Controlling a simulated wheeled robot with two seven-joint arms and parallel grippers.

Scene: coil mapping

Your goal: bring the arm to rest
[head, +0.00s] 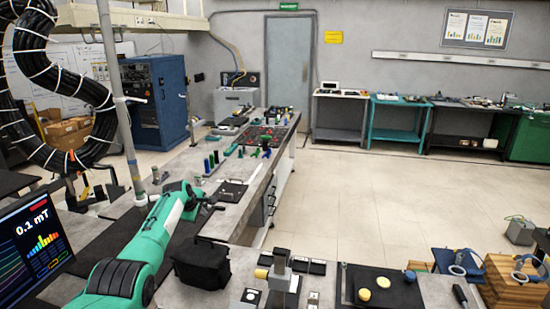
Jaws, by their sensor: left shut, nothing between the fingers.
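My left arm, green and white, comes in from the bottom left and reaches up over the bench. My left gripper (209,207) is at its end, dark and small, above the grey bench top. It is shut and I see nothing in it. My right gripper does not show in the head view.
A long bench (190,165) runs away from me with small coloured parts on it. A black bag (202,264) lies close to the arm. A screen (35,240) reading 0.1 mT stands at left. A black tray (382,290) holds yellow discs.

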